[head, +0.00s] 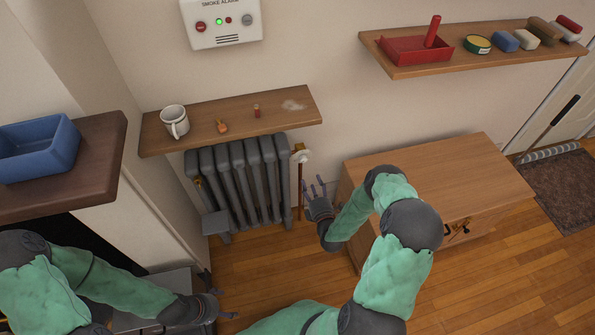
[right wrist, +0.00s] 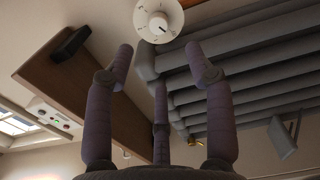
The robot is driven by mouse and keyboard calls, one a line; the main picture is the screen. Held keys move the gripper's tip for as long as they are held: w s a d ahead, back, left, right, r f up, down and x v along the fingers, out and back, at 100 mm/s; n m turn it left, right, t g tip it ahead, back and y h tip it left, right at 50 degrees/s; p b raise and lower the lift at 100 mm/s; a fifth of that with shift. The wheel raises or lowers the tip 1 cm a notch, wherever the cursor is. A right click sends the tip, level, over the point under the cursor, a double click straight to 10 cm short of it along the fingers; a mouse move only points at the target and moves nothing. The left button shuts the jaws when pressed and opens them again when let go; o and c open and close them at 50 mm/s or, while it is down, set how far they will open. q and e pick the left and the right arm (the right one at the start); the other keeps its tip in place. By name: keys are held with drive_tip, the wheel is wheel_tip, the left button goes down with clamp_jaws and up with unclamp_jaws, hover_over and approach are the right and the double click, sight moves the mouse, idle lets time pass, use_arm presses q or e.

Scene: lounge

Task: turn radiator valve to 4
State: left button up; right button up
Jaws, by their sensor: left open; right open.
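The radiator valve (head: 302,156) is a white round knob at the upper right end of the grey radiator (head: 240,180). In the right wrist view the valve dial (right wrist: 158,20) shows a small dark mark near its hub; its numbers are too small to read. My right gripper (head: 314,184) is open and empty, just below the valve and apart from it. In the right wrist view its fingers (right wrist: 160,58) are spread, with the dial ahead, beyond the gap between the tips. My left gripper (head: 224,302) is open and empty, low near the floor, well away from the valve.
A wooden shelf (head: 230,118) with a mug (head: 174,121) and small items sits above the radiator. A wooden cabinet (head: 440,185) stands close right of my right gripper. A dark shelf with a blue bin (head: 38,150) is at left. Floor in front of the radiator is clear.

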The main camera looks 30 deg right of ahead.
sight(305, 161)
drive_tip(key=b+x, duration=0.3)
drive_tip(key=x, duration=0.7)
drive_tip(key=shift+w+d+r, duration=0.1)
drive_tip(key=shift+w+d, duration=0.15)
drive_tip(key=shift+w, duration=0.15)
clamp_jaws()
